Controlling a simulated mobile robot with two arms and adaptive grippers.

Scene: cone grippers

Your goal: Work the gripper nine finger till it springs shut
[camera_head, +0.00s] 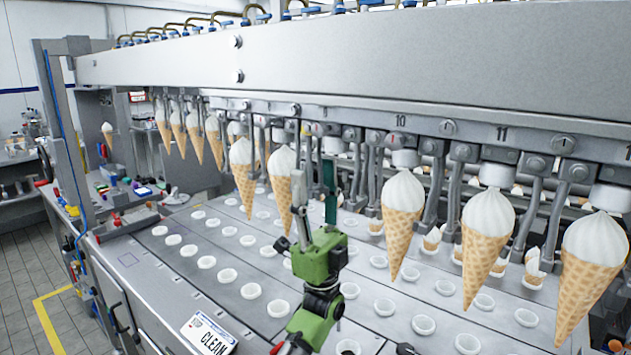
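My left gripper (314,185) comes up from the bottom centre, green and grey, pointing upward. Its grey finger and dark green finger stand apart, with nothing clearly held between them. It is in front of the row of hanging cone grippers, left of the station marked 10 (401,121). Between the cone left of my gripper (283,178) and the cone under 10 (403,205) no full cone hangs. Gripper nine appears to be in that gap, but its number is not readable. My gripper partly hides the fingers there, and I cannot tell contact. My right gripper is not in view.
Cones hang close on both sides, including one near station 11 (488,225) and one at far right (597,250). Below is a grey plate (190,270) with rows of white-rimmed holes. A CLEAN sign (208,334) lies at the front. The machine's beam (350,65) spans above.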

